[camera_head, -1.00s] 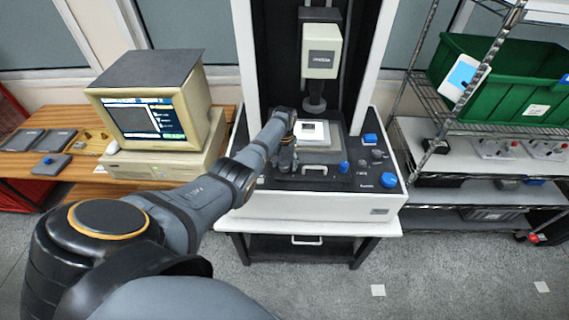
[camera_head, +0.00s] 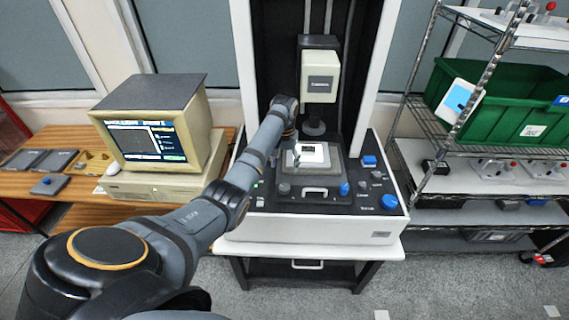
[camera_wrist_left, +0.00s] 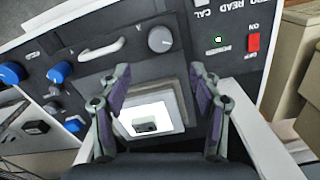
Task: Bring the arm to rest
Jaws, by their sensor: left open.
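My left arm (camera_head: 210,207) reaches in from the lower left of the head view to the measuring machine (camera_head: 330,225). My left gripper (camera_head: 288,142) is small and partly hidden behind its own wrist there. In the left wrist view the left gripper (camera_wrist_left: 160,112) is open, with its two fingers apart and nothing between the pads. Beyond the fingers lies a white plate (camera_wrist_left: 158,117) with a small dark grey part (camera_wrist_left: 146,125) on it. The white plate (camera_head: 309,155) also shows on the machine's stage in the head view. My right gripper is not in view.
The machine's probe head (camera_head: 320,76) hangs above the stage, close to my left wrist. An old computer monitor (camera_head: 150,125) stands on a wooden desk at left. A wire shelf with a green bin (camera_head: 500,100) stands at right. Blue knobs (camera_head: 389,201) line the machine's panel.

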